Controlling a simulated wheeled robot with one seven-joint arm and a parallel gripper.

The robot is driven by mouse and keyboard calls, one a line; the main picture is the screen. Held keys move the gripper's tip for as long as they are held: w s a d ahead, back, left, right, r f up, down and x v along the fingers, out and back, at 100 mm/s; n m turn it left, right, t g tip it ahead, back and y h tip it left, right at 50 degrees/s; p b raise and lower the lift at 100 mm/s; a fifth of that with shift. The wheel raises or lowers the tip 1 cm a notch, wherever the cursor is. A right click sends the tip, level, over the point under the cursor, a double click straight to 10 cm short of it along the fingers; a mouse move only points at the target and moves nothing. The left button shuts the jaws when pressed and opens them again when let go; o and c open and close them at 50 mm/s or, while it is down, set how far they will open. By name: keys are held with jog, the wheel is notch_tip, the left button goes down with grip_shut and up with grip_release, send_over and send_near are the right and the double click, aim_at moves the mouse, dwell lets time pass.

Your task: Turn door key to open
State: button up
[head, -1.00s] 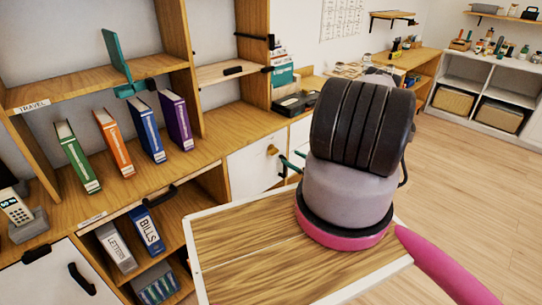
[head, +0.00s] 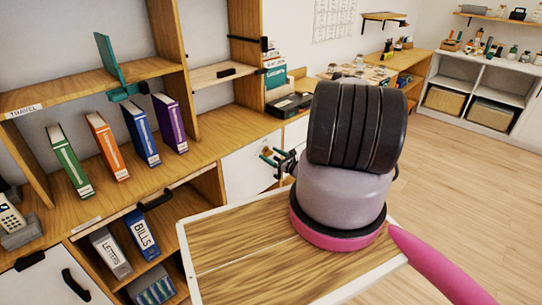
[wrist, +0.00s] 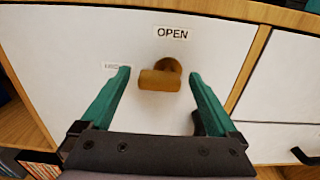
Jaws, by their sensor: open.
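The door key (wrist: 160,79) is a brass-coloured knob in a white cabinet door (wrist: 70,50). An "OPEN" label is above it, and a second label to its left is partly hidden by a finger. My gripper (wrist: 160,82) is open, with one green finger on each side of the key in the wrist view. I cannot tell whether either finger touches it. In the head view my gripper (head: 272,160) is in front of the white door (head: 245,172), and the key is hidden there.
A wooden shelf unit (head: 100,165) with several books is on the left. A dark handle (head: 155,199) sticks out below its counter. A wooden-topped board (head: 225,250) is in the foreground. A wooden floor (head: 460,180) lies clear on the right.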

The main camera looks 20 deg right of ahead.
jog(key=c, duration=1.4)
jog(key=shift+m, duration=0.3)
jog(key=m, duration=0.4)
jog(key=shift+d+r, duration=0.15)
jog(key=shift+r, duration=0.1)
jog(key=m, duration=0.4)
jog(key=shift+w+d+r+m, duration=0.15)
jog(key=shift+d+m, duration=0.05)
jog(key=shift+m, duration=0.1)
jog(key=m, duration=0.4)
jog(key=shift+w+d+m, duration=0.1)
jog(key=shift+d+m, duration=0.15)
jog(key=shift+m, duration=0.05)
jog(key=shift+d+m, duration=0.2)
jog(key=shift+m, duration=1.8)
